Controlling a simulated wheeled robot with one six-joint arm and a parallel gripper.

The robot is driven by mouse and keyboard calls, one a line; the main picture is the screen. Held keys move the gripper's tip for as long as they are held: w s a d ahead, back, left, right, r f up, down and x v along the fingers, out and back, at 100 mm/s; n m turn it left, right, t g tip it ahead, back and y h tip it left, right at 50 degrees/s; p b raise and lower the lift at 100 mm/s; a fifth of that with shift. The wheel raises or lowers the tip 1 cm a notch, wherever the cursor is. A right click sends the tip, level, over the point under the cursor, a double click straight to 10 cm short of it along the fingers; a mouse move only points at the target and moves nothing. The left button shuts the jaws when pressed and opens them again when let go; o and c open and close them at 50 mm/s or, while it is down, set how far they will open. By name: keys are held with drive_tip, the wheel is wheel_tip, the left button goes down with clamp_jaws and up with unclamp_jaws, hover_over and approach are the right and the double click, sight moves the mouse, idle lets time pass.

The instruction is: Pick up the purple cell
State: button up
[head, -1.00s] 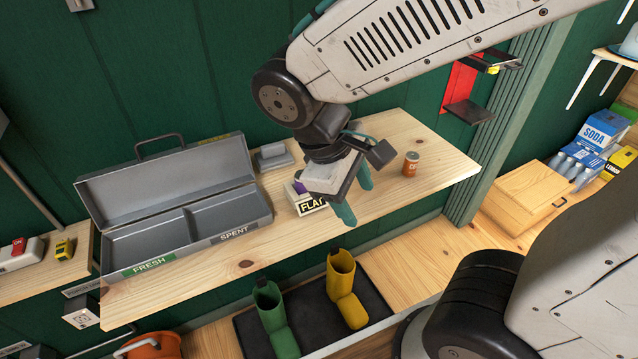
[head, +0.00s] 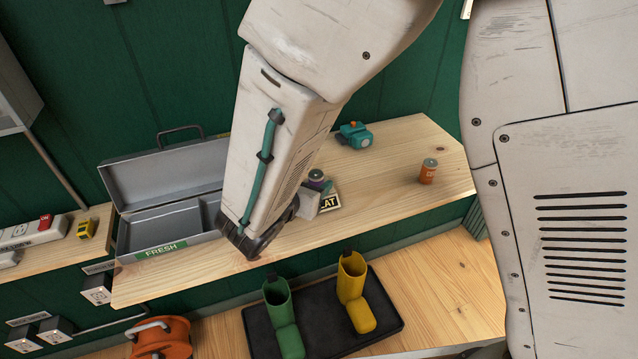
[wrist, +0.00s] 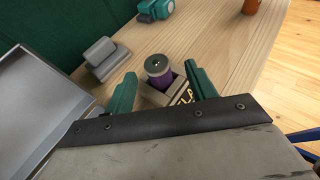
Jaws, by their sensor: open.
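The purple cell (head: 317,178) with a grey top stands upright at a small holder with a sign ending in "LAT" (head: 329,202) on the wooden bench. In the wrist view the cell (wrist: 158,72) shows between the two teal fingers of my gripper (wrist: 160,72). The fingers are spread apart and hold nothing; I cannot tell how far the tips are from the cell. In the head view my arm hides most of the gripper.
An open grey metal case (head: 165,190) with a "FRESH" label stands left of the cell. A teal device (head: 354,135) lies behind, and a grey block (wrist: 104,56) sits left of the cell. Bare bench lies between the cells.

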sight(319, 174)
drive_tip(key=x, duration=0.6)
drive_tip(key=shift+w+a+f, duration=0.1)
drive_tip(key=shift+a, duration=0.05)
drive_tip(key=shift+c, duration=0.4)
drive_tip(key=c, duration=1.1)
drive_tip(key=shift+c, duration=0.2)
clamp_jaws()
